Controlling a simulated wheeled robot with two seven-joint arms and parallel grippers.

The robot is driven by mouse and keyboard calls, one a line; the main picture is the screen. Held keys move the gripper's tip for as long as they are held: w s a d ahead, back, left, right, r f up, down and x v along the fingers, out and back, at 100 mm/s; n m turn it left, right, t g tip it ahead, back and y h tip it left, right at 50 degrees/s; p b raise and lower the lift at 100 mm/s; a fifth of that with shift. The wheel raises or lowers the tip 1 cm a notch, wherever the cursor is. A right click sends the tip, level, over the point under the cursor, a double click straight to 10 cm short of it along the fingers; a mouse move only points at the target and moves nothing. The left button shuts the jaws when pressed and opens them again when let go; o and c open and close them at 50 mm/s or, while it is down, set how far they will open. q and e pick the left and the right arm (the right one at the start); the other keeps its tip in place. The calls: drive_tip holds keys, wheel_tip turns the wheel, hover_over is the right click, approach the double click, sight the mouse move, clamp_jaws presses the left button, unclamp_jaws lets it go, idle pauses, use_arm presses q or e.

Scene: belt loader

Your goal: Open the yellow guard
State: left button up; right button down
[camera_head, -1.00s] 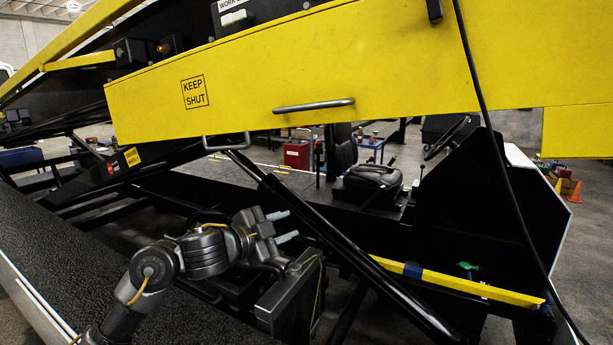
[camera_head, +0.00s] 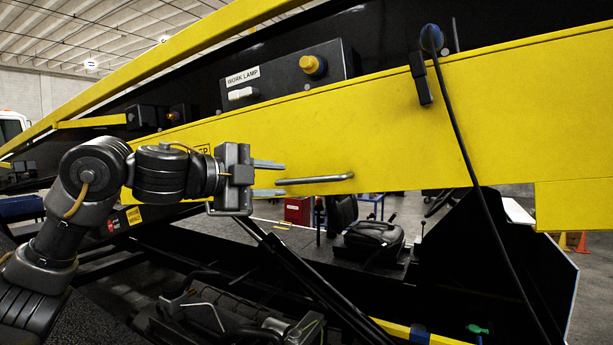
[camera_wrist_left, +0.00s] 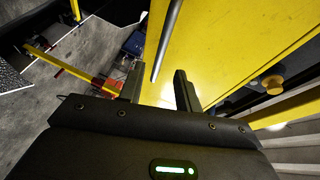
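The yellow guard (camera_head: 400,130) is a long panel along the machine's side, and it hangs closed. A grey bar handle (camera_head: 330,178) is on its face near the lower edge. My left gripper (camera_head: 270,179) is open and empty, just left of the handle, with one finger above the handle's line and one below. In the left wrist view, the handle (camera_wrist_left: 167,38) runs ahead of the gap between the open fingers (camera_wrist_left: 158,88). My gripper hides most of the guard's "KEEP SHUT" label. My right gripper is out of view.
A black box with a "WORK LAMP" label (camera_head: 243,77) and an orange knob (camera_head: 313,66) sits above the guard. A black cable (camera_head: 465,150) hangs across the guard at the right. A seat (camera_head: 373,235) and a black strut (camera_head: 300,280) are below.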

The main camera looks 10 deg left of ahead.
sight(303, 181)
use_arm(q)
drive_tip(key=p+x, duration=0.1)
drive_tip(key=x, duration=0.2)
drive_tip(key=p+x, duration=0.2)
drive_tip(key=x, duration=0.2)
drive_tip(key=shift+w+d+r+p, duration=0.15)
drive_tip(key=shift+d+r+p, duration=0.05)
drive_tip(key=shift+p, duration=0.1)
drive_tip(key=shift+w+d+f, duration=0.2)
drive_tip(key=shift+w+d, duration=0.1)
drive_tip(key=shift+w, duration=0.05)
clamp_jaws()
drive_tip(key=shift+f, duration=0.1)
